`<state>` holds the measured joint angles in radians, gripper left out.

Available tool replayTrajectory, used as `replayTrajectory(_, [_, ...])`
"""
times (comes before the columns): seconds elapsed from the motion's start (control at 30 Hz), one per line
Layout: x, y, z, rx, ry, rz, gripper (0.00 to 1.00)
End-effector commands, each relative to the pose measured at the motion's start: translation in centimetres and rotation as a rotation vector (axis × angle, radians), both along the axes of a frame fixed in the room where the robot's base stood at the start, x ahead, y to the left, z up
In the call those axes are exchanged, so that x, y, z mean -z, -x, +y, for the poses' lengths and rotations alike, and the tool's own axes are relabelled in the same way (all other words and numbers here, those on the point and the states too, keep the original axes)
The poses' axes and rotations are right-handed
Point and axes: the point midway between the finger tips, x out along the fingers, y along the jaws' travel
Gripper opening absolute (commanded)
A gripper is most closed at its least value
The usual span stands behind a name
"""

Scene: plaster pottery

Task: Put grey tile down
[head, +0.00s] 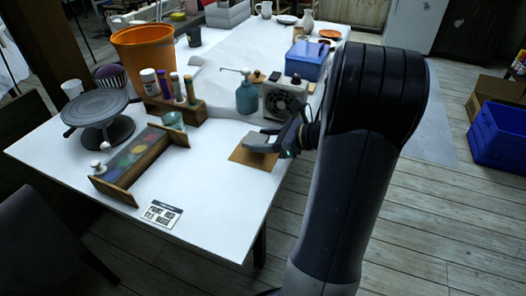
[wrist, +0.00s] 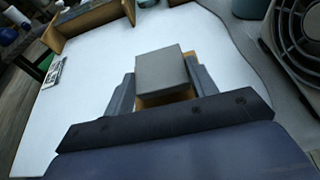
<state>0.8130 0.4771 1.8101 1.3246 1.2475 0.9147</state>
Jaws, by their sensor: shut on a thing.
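The grey tile (wrist: 162,74) is a square block held between the two fingers of my gripper (wrist: 160,90) in the wrist view. In the head view the grey tile (head: 259,141) sits at the tip of my gripper (head: 270,141), over a flat brown board (head: 243,157) on the white table. The board also shows in the wrist view (wrist: 165,99), partly hidden beneath the tile. I cannot tell whether the tile touches the board.
On the white table (head: 215,195), a wooden paint rack (head: 140,160) and a label card (head: 160,214) lie to the left. A teal pump bottle (head: 246,97) and a small fan box (head: 285,97) stand just behind the board. The table's front edge is clear.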

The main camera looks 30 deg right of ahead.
Motion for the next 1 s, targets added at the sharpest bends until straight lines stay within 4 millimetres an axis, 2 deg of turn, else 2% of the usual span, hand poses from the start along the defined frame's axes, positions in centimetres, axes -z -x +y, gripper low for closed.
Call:
replayTrajectory(0.27, [3.6,0.0,0.0,-0.001,-0.001,0.001,0.3])
replayTrajectory(0.67, [4.0,0.0,0.0,0.0,0.0,0.0,0.3])
replayTrajectory(0.7, [3.9,0.0,0.0,0.0,0.001,-0.001,0.57])
replayTrajectory(0.93, [3.9,0.0,0.0,0.0,0.001,-0.001,0.76])
replayTrajectory(1.0, [3.9,0.0,0.0,0.0,0.001,-0.001,0.76])
